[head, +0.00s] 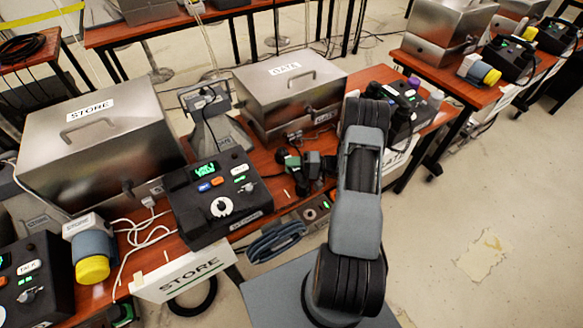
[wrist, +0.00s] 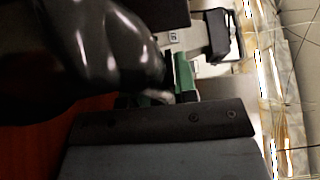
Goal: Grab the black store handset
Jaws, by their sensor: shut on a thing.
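My gripper (head: 298,164) is partly hidden behind my arm in the head view. In the wrist view a large glossy black shape (wrist: 95,50), likely this handset, fills the upper left, close to the camera. Green parts of the gripper (wrist: 180,88) show beside it. The grip point itself is mostly hidden. The black STORE phone base (head: 222,198) stands left of the gripper.
The metal STORE case (head: 95,150) and GATE case (head: 290,92) stand behind. A grey cradle (head: 220,130) is between them. A blue coiled cord (head: 275,242) is at the table's front edge. White cables (head: 140,235) lie at left. Open floor (head: 470,200) is at right.

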